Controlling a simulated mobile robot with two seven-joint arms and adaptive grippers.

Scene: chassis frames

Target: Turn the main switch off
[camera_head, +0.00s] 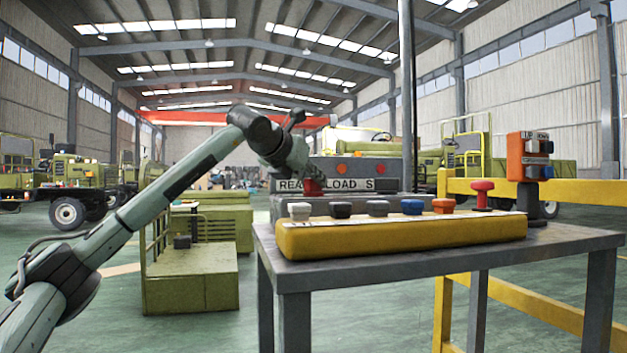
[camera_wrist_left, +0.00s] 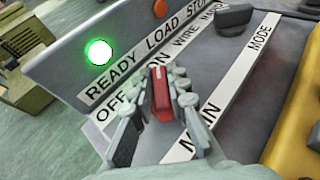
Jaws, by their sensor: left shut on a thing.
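The main switch is a red knob (camera_wrist_left: 161,95) on the grey panel, with a MAIN label (camera_wrist_left: 198,133) below it and OFF and ON lettering above it. Its upper end points toward the ON lettering in the left wrist view. My left gripper (camera_wrist_left: 158,98) is shut on the knob, with fingers on both sides of it. In the head view my left gripper (camera_head: 305,172) reaches down to the grey control box (camera_head: 400,208) behind the yellow button box. The red knob (camera_head: 313,187) shows partly there. My right gripper is not in view.
A green lamp (camera_wrist_left: 98,52) is lit by the READY label. A black MODE knob (camera_wrist_left: 234,19) is at the upper right. A yellow box (camera_head: 400,236) with several coloured buttons stands on a grey table (camera_head: 420,263). A yellow rail (camera_head: 590,192) is at right.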

